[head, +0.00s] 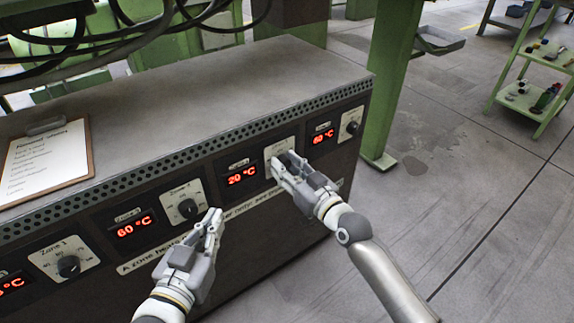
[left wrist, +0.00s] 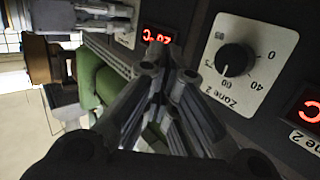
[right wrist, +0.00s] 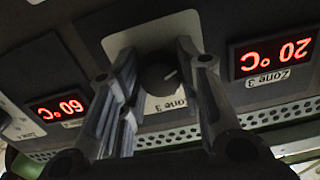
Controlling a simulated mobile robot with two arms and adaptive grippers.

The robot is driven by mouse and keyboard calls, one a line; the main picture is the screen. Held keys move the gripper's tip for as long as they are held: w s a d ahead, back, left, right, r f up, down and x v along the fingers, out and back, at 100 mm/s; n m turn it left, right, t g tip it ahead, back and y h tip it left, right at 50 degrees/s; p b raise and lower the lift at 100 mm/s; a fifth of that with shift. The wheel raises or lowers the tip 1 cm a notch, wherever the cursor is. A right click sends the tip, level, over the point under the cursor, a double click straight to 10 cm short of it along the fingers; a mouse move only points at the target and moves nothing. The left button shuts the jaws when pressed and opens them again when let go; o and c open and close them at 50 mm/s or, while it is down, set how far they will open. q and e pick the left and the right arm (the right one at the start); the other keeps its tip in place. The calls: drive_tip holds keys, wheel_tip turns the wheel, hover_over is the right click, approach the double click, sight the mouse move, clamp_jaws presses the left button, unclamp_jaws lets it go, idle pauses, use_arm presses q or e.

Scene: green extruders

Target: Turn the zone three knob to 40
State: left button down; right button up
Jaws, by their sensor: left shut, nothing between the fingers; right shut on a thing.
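The zone 3 knob (right wrist: 160,72) is a round black dial with a pale pointer line on a light plate. In the head view my right gripper covers the knob, and only part of its plate (head: 283,147) shows. My right gripper (head: 279,165) is shut on the knob; in the right wrist view (right wrist: 160,70) its fingers stand on both sides of it. The zone 3 display (head: 241,176) reads 20 °C in red. My left gripper (head: 214,217) is shut and empty in front of the panel, just right of the zone 2 knob (head: 187,208).
The zone 1 knob (head: 68,266) and another knob (head: 352,127) sit along the same panel. The zone 2 display (head: 134,226) reads 60 °C. A clipboard (head: 88,158) lies on the cabinet top.

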drive_tip(key=m+p, duration=0.1)
drive_tip(key=m, duration=0.2)
drive_tip(key=shift+r+p, duration=0.1)
drive_tip(key=shift+p, duration=0.25)
use_arm(q)
drive_tip(key=s+a+f+g+y+p, duration=0.1)
drive_tip(key=s+a+f+g, duration=0.3)
drive_tip(key=s+f+g, duration=0.5)
drive_tip(key=shift+s+a+f+y+p, duration=0.3)
drive_tip(key=shift+s+f+y, duration=0.5)
drive_tip(key=shift+f, duration=0.8)
use_arm(e)
drive_tip(key=shift+m, duration=4)
use_arm(q)
drive_tip(key=shift+w, duration=0.1)
use_arm(e)
drive_tip(key=o, duration=1)
drive_tip(key=shift+o, duration=0.2)
use_arm(q)
drive_tip(key=shift+f, duration=0.1)
use_arm(e)
drive_tip(key=v, duration=1.2)
